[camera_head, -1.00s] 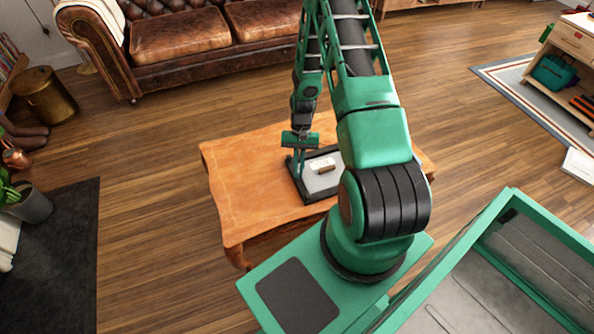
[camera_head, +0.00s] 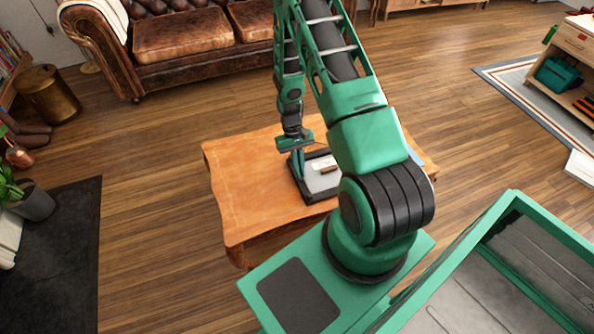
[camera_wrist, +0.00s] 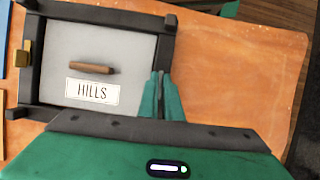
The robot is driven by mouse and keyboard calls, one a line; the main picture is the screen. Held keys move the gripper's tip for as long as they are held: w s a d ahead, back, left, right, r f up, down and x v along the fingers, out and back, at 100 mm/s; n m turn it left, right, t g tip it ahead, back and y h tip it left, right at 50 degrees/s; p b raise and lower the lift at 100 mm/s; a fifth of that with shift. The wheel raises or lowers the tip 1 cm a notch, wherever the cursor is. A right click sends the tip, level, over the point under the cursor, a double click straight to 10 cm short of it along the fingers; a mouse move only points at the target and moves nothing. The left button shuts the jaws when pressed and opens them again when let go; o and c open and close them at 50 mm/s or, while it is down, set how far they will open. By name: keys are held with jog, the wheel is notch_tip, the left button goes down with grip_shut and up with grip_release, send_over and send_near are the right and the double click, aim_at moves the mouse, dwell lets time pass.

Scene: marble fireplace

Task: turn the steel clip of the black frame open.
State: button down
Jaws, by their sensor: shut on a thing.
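The black frame (camera_head: 303,188) lies on the wooden table with a grey back panel (camera_wrist: 115,40), a white label reading HILLS (camera_wrist: 91,91) and a brown wooden piece (camera_wrist: 93,68) on it. A brass-coloured clip (camera_wrist: 23,53) sits on the frame's left side in the wrist view. My gripper (camera_wrist: 160,85) is at the frame's right side in the wrist view, its green fingers close together. It is shut on the steel clip (camera_wrist: 159,76), which shows only as a grey sliver; the fingers hide the rest. In the head view my gripper (camera_head: 298,160) is at the frame's left edge.
The wooden table (camera_head: 245,185) has bare room left of the frame in the head view. A blue item (camera_head: 416,157) is on the table's right side, partly behind my arm. A leather sofa (camera_head: 180,45) stands behind the table.

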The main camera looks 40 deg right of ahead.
jog(key=c, duration=1.9)
grip_release()
jog(key=shift+c, duration=0.2)
jog(key=v, duration=1)
jog(key=shift+r, duration=0.35)
jog(key=shift+w, duration=0.15)
